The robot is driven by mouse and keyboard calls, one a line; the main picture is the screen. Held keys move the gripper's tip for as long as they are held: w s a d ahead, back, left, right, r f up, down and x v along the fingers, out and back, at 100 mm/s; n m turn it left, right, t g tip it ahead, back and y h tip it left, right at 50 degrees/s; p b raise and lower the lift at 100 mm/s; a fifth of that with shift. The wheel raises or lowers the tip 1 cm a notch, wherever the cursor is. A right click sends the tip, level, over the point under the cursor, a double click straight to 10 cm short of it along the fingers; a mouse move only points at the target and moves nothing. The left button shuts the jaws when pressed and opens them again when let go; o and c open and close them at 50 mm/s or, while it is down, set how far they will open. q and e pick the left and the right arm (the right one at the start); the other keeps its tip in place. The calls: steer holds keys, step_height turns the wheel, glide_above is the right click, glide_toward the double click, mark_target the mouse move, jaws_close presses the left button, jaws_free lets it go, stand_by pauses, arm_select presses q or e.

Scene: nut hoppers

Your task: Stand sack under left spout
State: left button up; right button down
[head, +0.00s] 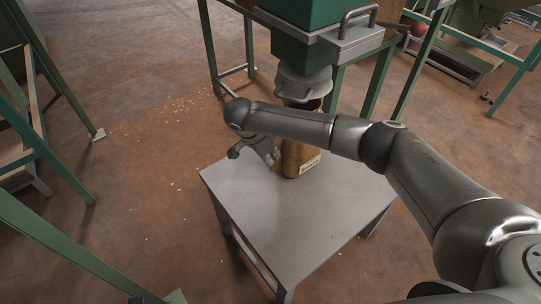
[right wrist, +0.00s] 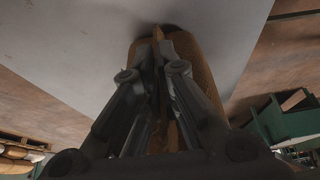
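The brown sack (head: 304,157) with a pale label stands upright on the grey table (head: 290,215), near its far edge. The grey spout (head: 305,84) of a green hopper (head: 300,12) is directly above it, at its mouth; my arm hides the middle of the sack. My right gripper (head: 271,158) is low at the sack's left side. In the right wrist view, its fingers (right wrist: 165,55) are close together on a thin upright brown fold of the sack (right wrist: 200,62). My left gripper is not in view.
Green frame legs (head: 375,82) stand behind the table, and more green frames (head: 50,150) stand at the left. Small pale nuts (head: 180,107) lie scattered on the brown floor. The front of the tabletop is clear. A handled grey box (head: 345,38) sits on the hopper's front.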

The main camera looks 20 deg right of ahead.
steer(key=c, duration=1.6)
jaws_free()
steer(key=shift+c, duration=0.2)
arm_select(q)
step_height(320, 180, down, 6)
steer(key=p, duration=0.1)
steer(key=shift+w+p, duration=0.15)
steer(key=shift+p, duration=0.2)
arm_select(e)
steer(key=v, duration=1.2)
